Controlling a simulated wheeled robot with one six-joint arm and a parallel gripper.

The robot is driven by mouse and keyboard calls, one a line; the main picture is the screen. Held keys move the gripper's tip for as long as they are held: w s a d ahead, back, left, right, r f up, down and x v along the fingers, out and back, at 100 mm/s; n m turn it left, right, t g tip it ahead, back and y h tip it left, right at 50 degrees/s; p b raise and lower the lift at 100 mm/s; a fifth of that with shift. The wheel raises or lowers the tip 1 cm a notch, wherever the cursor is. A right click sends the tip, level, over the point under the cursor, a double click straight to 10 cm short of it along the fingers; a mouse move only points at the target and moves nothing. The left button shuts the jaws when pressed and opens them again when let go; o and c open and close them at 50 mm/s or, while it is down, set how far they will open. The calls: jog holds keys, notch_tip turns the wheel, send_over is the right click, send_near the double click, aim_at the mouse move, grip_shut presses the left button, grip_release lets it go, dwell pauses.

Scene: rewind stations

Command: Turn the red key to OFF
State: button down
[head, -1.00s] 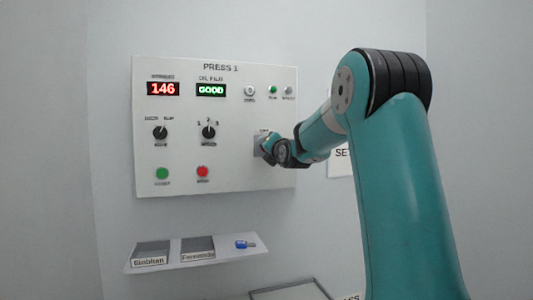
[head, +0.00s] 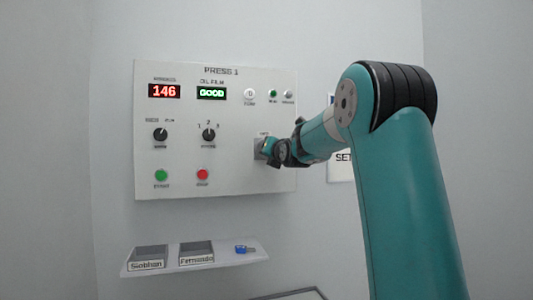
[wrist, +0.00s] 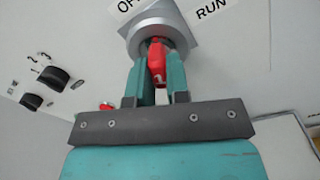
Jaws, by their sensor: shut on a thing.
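The red key (wrist: 157,58) stands in a round metal lock (wrist: 156,22) on the press panel, with its head pointing toward me. Labels beside the lock read RUN on the right and a partly cut-off "OF" on the left. My gripper (wrist: 158,72) is shut on the key, one teal finger on each side. In the head view my gripper (head: 268,149) is at the grey lock plate (head: 259,145) at the panel's right side and hides the key. I cannot tell the exact angle of the key.
The panel (head: 225,170) also carries two black knobs, a green button (head: 161,175), a red button (head: 203,174) and lit displays reading 146 and GOOD. A shelf (head: 225,258) below holds two labelled trays and a blue key (head: 245,249).

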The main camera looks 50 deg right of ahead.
jog(key=c, duration=1)
grip_release()
jog(key=b+v, duration=0.5)
jog(key=v, duration=1.2)
jog(key=shift+s+a, duration=0.1)
jog(key=shift+s, duration=0.05)
